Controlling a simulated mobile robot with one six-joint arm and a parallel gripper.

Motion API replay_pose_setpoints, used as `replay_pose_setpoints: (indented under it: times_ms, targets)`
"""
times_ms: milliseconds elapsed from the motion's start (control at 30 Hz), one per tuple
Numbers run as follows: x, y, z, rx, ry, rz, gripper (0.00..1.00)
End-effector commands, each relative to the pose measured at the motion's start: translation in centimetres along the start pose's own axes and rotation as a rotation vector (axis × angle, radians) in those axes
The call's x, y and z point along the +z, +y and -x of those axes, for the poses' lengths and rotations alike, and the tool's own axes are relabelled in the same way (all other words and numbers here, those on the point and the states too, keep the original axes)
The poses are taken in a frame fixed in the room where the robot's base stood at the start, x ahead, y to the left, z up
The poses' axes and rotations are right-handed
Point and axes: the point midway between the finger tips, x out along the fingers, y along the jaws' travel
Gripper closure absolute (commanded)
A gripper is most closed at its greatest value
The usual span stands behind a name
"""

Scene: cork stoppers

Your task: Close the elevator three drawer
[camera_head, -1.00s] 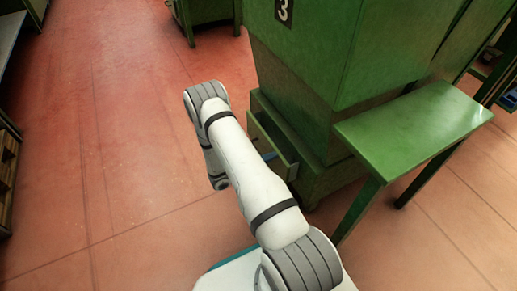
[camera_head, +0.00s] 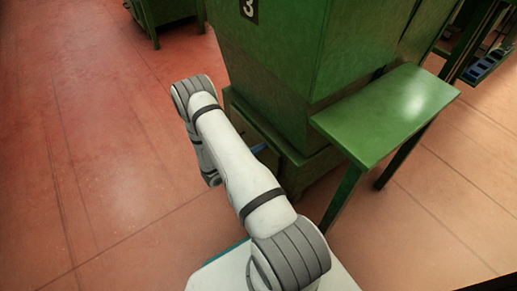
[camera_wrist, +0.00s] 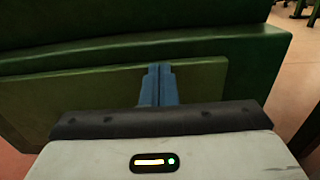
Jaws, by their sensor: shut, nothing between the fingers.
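The green elevator three cabinet (camera_head: 270,75), marked with a 3, stands right of my arm in the head view. The olive-green drawer front (camera_wrist: 75,100) lies low on it and fills the middle of the wrist view. It looks nearly level with the green frame around it; any small remaining gap cannot be told. My gripper (camera_wrist: 160,68) has its two blue fingers together, empty, pointing at the drawer front near its upper middle. The fingertips look against or very close to it; contact cannot be told. In the head view my arm hides much of the drawer.
A green side table (camera_head: 385,115) sticks out from the cabinet on the right. Another green machine stand (camera_head: 170,12) is at the back left. The red floor (camera_head: 90,130) left of my arm is clear.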

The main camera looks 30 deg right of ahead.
Motion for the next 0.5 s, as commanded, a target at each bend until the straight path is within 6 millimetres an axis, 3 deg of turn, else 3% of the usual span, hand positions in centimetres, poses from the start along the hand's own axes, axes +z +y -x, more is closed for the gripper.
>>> replay_pose_setpoints:
  times_ms: [500]
  targets:
    - [0.2, 0.1, 11.2, 0.011, -0.001, 0.005, 1.00]
